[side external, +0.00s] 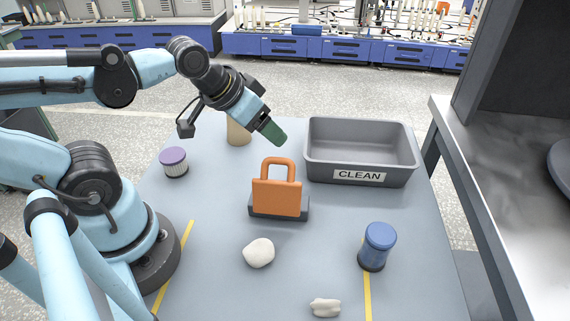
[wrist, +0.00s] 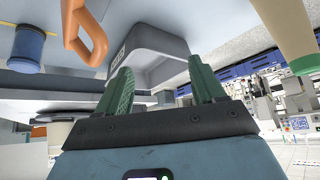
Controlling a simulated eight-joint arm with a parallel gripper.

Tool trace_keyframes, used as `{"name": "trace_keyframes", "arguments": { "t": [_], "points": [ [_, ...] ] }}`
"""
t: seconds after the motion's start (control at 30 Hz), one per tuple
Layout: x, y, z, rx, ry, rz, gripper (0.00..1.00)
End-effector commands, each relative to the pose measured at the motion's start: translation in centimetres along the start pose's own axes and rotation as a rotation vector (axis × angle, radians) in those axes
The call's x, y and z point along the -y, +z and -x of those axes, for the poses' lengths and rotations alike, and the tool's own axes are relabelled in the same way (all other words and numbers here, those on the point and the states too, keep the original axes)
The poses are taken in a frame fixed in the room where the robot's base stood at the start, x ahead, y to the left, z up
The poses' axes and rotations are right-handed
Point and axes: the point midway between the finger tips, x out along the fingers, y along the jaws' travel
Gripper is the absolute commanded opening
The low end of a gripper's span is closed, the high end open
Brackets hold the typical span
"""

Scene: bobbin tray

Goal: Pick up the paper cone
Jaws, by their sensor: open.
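The tan paper cone (side external: 238,134) stands on the table behind my gripper, its upper part hidden by my wrist in the side view. In the wrist view a tan tapered shape, which looks like the cone (wrist: 287,32), shows at the upper right, outside the jaws. My gripper (side external: 276,134) has green fingers and is tilted down toward the right, above the table between the cone and the grey bin. In the wrist view the two fingers of my gripper (wrist: 161,82) are spread apart with nothing between them.
A grey bin (side external: 360,172) labelled CLEAN stands at the back right. An orange padlock-shaped block (side external: 277,198) sits on a dark base mid-table. A purple-topped ribbed cylinder (side external: 174,163), blue jar (side external: 378,247) and two whitish lumps (side external: 258,253) (side external: 325,308) stand around it.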

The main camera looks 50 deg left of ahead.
Motion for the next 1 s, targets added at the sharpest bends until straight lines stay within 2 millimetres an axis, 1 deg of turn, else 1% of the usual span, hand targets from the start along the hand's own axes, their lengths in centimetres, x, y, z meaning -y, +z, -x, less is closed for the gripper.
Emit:
{"name": "trace_keyframes", "arguments": {
  "t": [0.07,0.17,0.27,0.3,0.4,0.5,0.6,0.73,0.87,1.0],
  "points": [
    [0.7,0.2,-0.1,-0.005,-0.033,0.024,0.69],
    [2.6,0.6,-0.3,-0.028,-0.126,0.093,0.69],
    [5.3,0.9,-0.2,-0.083,-0.258,0.195,0.69],
    [6.4,1.0,0.0,-0.116,-0.311,0.238,0.69],
    [8.9,1.0,0.6,-0.211,-0.428,0.336,0.69],
    [10.7,0.9,1.4,-0.313,-0.511,0.413,0.69],
    [11.9,0.7,2.2,-0.396,-0.563,0.464,0.69],
    [12.6,0.5,2.7,-0.460,-0.593,0.499,0.69],
    [13.0,0.3,2.7,-0.476,-0.600,0.509,0.69],
    [13.3,0.1,2.3,-0.473,-0.600,0.510,0.69]
  ]
}}
